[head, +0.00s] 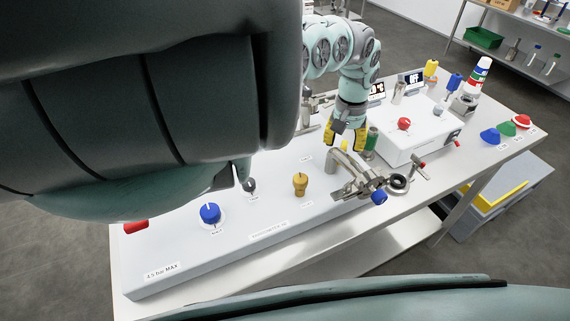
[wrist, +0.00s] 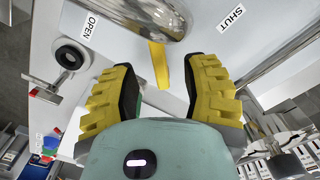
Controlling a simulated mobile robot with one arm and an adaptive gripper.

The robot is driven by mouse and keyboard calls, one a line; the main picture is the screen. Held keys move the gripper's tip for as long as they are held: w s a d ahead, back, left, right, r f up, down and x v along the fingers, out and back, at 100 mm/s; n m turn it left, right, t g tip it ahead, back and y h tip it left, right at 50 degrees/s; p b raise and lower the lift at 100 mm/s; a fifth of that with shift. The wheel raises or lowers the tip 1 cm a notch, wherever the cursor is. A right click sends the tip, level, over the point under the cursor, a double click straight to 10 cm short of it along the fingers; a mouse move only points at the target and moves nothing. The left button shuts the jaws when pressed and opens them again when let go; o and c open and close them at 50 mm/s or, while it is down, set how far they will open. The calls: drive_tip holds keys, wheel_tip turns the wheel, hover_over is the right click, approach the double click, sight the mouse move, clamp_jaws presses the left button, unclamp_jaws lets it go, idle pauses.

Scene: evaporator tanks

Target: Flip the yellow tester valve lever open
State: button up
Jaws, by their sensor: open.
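The yellow lever (wrist: 159,66) juts from a shiny metal tester valve (wrist: 150,16) in the wrist view. An OPEN label (wrist: 91,27) is left of the lever and a SHUT label (wrist: 231,18) is to its right. My gripper (wrist: 163,86) is open, with one yellow-padded finger on each side of the lever. Gaps show between the lever and both fingers. In the head view, my gripper (head: 345,136) points down over the metal valve assembly (head: 350,172), at the right end of the white panel. The lever is small and partly hidden there.
A blue knob (head: 210,213), a tan knob (head: 300,184) and a black knob (head: 249,186) stand on the panel to the left. A green cylinder (head: 371,141) and a white box with a red knob (head: 404,124) stand close right of my gripper.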

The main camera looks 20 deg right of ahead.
drive_tip(key=shift+f, duration=1.4)
drive_tip(key=shift+o, duration=0.4)
clamp_jaws()
